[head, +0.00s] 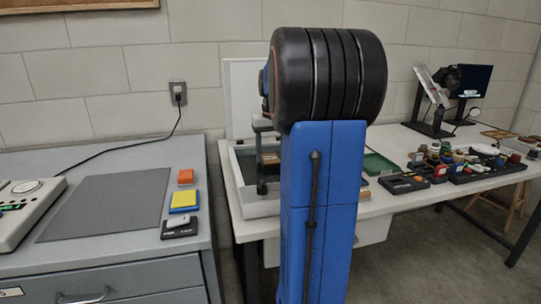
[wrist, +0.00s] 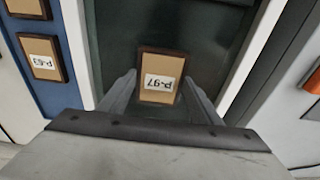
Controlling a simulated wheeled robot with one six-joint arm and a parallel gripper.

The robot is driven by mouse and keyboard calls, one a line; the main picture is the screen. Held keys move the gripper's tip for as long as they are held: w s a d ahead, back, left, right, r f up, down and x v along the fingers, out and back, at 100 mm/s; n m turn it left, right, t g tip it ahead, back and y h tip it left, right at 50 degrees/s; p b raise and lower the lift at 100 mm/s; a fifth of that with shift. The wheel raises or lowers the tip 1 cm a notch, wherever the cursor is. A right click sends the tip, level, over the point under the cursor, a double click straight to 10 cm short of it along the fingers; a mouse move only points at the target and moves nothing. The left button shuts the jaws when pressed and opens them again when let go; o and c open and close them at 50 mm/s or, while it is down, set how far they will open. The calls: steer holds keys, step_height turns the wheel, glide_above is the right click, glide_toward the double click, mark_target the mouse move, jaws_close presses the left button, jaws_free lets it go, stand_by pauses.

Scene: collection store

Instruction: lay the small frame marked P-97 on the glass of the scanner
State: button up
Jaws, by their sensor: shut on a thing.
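The small frame marked P-97 (wrist: 160,77) has a dark wooden edge and a tan face, and its label reads upside down in the wrist view. My gripper (wrist: 159,90) is shut on it, one finger at each side. Behind the frame is the dark glass (wrist: 215,35) of the scanner. I cannot tell whether the frame touches the glass or is just above it. In the head view the scanner (head: 262,208) stands on the white table with its pale lid (head: 241,90) raised. My arm hides its right part, and my gripper (head: 262,190) points down over the glass.
Another small frame, marked P-63 (wrist: 41,58), lies on a blue surface left of the scanner in the wrist view. A grey cabinet with a dark mat (head: 105,205) stands at the left. Many small objects and dark trays (head: 405,183) crowd the table's right side.

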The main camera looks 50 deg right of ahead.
mark_target(272, 160)
steer(key=shift+f, duration=0.2)
steer(key=shift+f, duration=0.15)
steer(key=o, duration=1.1)
steer(key=r, duration=0.4)
steer(key=s+r, duration=0.1)
steer(key=r, duration=0.7)
steer(key=shift+s+a+r, duration=0.1)
steer(key=shift+s+a, duration=0.05)
steer(key=shift+a, duration=0.2)
